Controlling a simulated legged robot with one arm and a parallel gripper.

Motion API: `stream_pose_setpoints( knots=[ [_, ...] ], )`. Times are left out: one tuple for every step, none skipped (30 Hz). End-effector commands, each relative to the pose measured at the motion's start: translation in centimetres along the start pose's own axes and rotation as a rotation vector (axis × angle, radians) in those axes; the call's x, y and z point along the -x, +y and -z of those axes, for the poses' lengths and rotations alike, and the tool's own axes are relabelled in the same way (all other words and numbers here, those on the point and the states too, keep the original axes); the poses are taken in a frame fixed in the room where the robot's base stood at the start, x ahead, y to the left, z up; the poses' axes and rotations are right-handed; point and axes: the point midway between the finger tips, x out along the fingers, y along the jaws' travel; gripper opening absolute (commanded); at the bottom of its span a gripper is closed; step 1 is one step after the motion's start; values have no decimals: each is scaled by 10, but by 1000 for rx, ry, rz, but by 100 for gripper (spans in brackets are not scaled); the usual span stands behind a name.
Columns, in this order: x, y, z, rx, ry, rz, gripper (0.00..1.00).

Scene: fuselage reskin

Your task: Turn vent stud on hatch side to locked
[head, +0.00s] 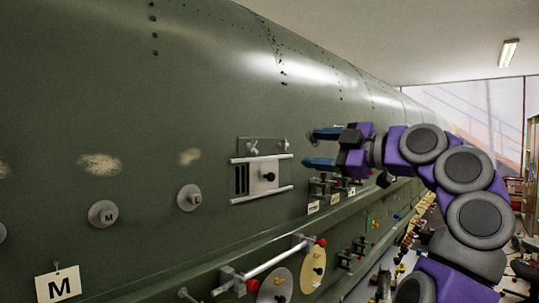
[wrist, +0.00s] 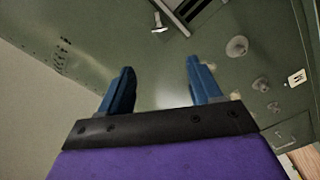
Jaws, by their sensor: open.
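A vent panel (head: 241,180) with dark slots and a black knob (head: 269,177) sits between two pale rails on the green fuselage side in the head view. Above it is a plate with a wing-shaped stud (head: 252,148) at left and another small stud (head: 284,145) at right. I cannot tell which is on the hatch side, or its lock state. My gripper (head: 316,148) is open and empty, to the right of the plate and apart from the studs. In the wrist view its blue fingers (wrist: 160,75) are spread, with a pale T-shaped stud (wrist: 160,23) beyond them.
Below, a ledge carries a rail with red ends (head: 275,262) and a yellow disc (head: 312,266). Small labelled fittings (head: 326,188) sit below my gripper.

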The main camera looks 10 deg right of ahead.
Motion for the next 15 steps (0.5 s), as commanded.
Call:
stream_pose_setpoints(
  knots=[
    [-2,-2,1,9,0,2,64],
    [-4,-2,1,12,0,3,64],
    [-8,-2,2,12,0,4,64],
    [-10,-2,1,12,0,5,64],
    [-14,-2,1,10,0,5,64],
    [-20,-1,1,9,-1,5,64],
    [-25,-1,0,8,-1,5,64],
    [-30,-1,0,7,-1,4,64],
    [-38,-1,0,6,-1,4,64],
    [-44,-1,0,6,0,6,64],
    [-50,-2,0,6,0,7,64],
    [-58,-2,0,6,-1,8,64],
    [-64,-2,0,6,-1,7,64],
    [-69,-1,0,6,-1,5,64],
    [-77,-1,1,6,-1,3,64]
  ],
)
